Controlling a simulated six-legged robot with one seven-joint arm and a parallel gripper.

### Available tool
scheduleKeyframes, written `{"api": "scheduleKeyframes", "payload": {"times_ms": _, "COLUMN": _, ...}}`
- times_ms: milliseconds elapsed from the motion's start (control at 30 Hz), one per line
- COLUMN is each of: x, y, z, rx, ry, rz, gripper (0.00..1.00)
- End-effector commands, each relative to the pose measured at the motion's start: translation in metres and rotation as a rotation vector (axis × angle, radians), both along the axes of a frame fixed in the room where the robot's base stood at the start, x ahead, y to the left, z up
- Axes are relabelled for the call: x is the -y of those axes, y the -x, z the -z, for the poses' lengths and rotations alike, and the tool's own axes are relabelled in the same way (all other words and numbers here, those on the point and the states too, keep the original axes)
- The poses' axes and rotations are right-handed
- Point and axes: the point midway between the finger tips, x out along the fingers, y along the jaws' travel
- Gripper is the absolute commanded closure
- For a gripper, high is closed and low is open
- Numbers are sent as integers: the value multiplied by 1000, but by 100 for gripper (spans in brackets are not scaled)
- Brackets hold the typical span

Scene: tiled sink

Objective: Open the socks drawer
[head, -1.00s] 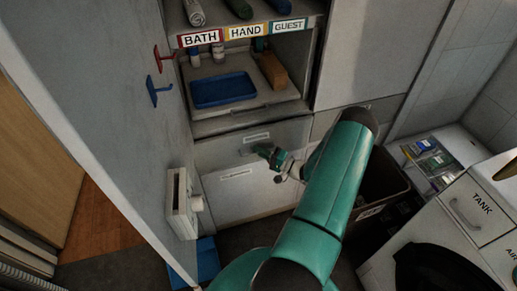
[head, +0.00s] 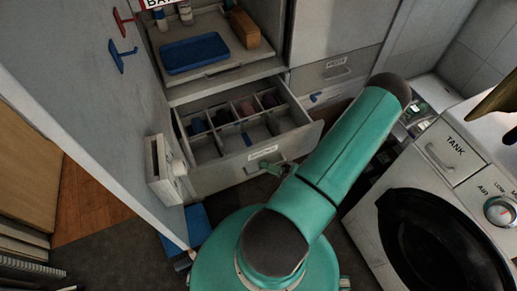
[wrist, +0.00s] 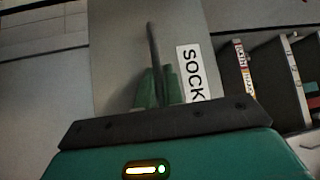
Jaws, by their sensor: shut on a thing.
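The socks drawer (head: 225,181) is pulled out from the cabinet, and its divided inside shows in the head view. Several dark rolled items lie in its compartments. A white label on its front reads "SOCK" in the wrist view (wrist: 190,73), partly cut off. My gripper (head: 270,165) is at the drawer front, just below the label. In the wrist view my gripper (wrist: 158,88) is shut on the dark bar handle (wrist: 153,50) of the drawer.
A shelf with a blue tray (head: 194,53) is above the drawer. A white panel with a box (head: 163,170) stands close at left. A TANK machine (head: 447,150) stands at right. A blue object (head: 199,224) lies on the floor at left.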

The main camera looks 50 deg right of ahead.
Motion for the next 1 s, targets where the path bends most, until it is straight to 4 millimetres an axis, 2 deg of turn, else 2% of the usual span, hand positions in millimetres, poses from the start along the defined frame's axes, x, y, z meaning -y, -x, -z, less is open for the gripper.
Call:
{"api": "scheduleKeyframes", "payload": {"times_ms": 33, "x": -6, "y": 11, "z": 0, "rx": 1, "ry": -4, "rz": 3, "gripper": 100}}
{"api": "scheduleKeyframes", "payload": {"times_ms": 200, "x": -23, "y": 41, "z": -1, "rx": 2, "ry": -3, "rz": 1, "gripper": 100}}
{"api": "scheduleKeyframes", "payload": {"times_ms": 400, "x": -34, "y": 62, "z": 0, "rx": 1, "ry": 0, "rz": 0, "gripper": 100}}
{"api": "scheduleKeyframes", "payload": {"times_ms": 600, "x": -38, "y": 70, "z": 0, "rx": 2, "ry": 1, "rz": -1, "gripper": 100}}
{"api": "scheduleKeyframes", "payload": {"times_ms": 933, "x": -38, "y": 70, "z": 0, "rx": 1, "ry": 1, "rz": -2, "gripper": 100}}
{"api": "scheduleKeyframes", "payload": {"times_ms": 967, "x": -38, "y": 70, "z": 0, "rx": 1, "ry": 1, "rz": -2, "gripper": 87}}
{"api": "scheduleKeyframes", "payload": {"times_ms": 1000, "x": -38, "y": 70, "z": 0, "rx": 1, "ry": 1, "rz": -2, "gripper": 82}}
